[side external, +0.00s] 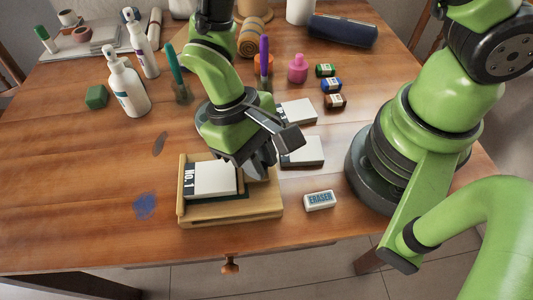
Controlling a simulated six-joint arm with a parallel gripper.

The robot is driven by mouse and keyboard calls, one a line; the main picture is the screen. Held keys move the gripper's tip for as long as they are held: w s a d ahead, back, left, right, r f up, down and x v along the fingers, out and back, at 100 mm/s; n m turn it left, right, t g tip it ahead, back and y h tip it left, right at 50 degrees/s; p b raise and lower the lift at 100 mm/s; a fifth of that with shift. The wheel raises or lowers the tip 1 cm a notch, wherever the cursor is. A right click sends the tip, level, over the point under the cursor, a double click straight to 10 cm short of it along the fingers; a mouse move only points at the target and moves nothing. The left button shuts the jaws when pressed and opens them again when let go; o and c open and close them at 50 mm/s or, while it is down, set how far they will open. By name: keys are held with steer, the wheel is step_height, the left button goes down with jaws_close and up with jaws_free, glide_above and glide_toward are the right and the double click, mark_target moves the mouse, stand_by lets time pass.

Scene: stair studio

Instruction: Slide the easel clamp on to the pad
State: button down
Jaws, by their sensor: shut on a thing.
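The wooden easel (232,215) lies flat near the table's front edge. A white pad (213,179) with a dark "NO.1" strip at its left end lies on it. My gripper (257,169) is low over the easel's right part, just right of the pad. It is shut on the easel clamp, which is mostly hidden by the fingers. I cannot tell whether the clamp touches the pad.
A white eraser (320,200) lies right of the easel. White boxes (302,151) stand close behind the gripper on the right.

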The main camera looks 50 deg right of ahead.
steer(key=shift+w+a, duration=0.2)
steer(key=shift+w, duration=0.05)
steer(key=c, duration=1.3)
jaws_free()
steer(key=v, duration=1)
steer(key=shift+r, duration=0.1)
steer(key=d+r+m+t+y, duration=0.15)
steer(key=d+r+t, duration=0.35)
steer(key=r, duration=0.5)
steer(key=s+d+r+t, duration=0.2)
steer(key=d, duration=0.1)
steer(key=s+d+r+m+t, duration=0.1)
steer(key=s+d+r+t, duration=0.1)
steer(key=s+d, duration=0.1)
steer(key=s+d+r+m+t, duration=0.1)
steer(key=s+d+r+t, duration=0.1)
steer(key=s+d, duration=0.1)
steer(key=shift+d+r+m+t+y, duration=0.15)
steer(key=shift+r+m+t+y, duration=0.1)
steer(key=shift+t, duration=0.15)
